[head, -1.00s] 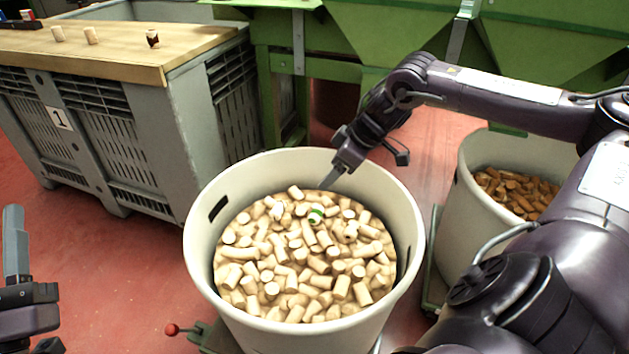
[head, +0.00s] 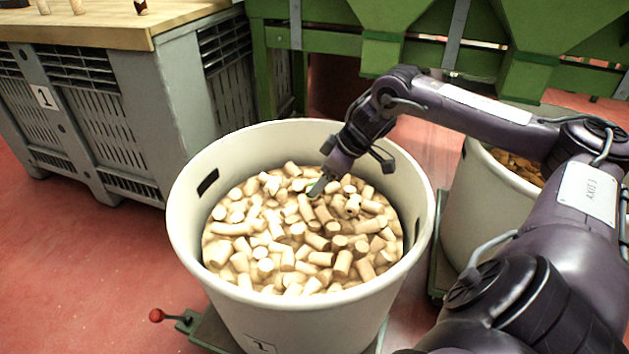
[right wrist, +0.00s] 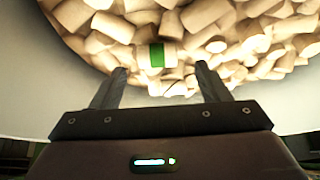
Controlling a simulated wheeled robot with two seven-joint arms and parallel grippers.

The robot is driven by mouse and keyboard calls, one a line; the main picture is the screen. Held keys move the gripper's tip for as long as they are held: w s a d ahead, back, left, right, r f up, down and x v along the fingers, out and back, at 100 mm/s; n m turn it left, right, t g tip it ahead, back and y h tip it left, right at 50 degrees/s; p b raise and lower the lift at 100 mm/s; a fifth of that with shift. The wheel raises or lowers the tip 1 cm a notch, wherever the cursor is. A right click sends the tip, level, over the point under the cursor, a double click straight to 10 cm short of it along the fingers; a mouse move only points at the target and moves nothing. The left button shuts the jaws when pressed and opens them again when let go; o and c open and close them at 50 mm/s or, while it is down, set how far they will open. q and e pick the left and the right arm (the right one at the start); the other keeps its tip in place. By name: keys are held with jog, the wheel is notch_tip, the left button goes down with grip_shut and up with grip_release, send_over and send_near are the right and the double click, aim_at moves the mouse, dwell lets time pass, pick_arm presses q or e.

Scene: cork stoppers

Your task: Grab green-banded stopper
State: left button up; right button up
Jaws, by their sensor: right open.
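The green-banded stopper (right wrist: 157,55) shows in the right wrist view among plain corks, just beyond and between my right fingertips. Its green band faces the camera. In the head view it is hidden behind my right gripper (head: 318,188), which reaches down over the corks from the far side of the white bin (head: 190,265). In the right wrist view the right gripper (right wrist: 160,85) has its two fingers apart with nothing between them. My left gripper is out of view.
Several plain corks (head: 270,240) fill the bin around the stopper. The bin's rim surrounds the gripper. A second bin (head: 470,210) with brown corks stands at the right. A grey crate (head: 170,110) with a wooden top stands at the left.

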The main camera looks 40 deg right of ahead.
jog(key=b+x, duration=0.1)
jog(key=x, duration=0.2)
jog(key=shift+w+d+f, duration=0.1)
jog(key=shift+w+f, duration=0.05)
jog(key=shift+f, duration=0.1)
jog(key=c, duration=1.1)
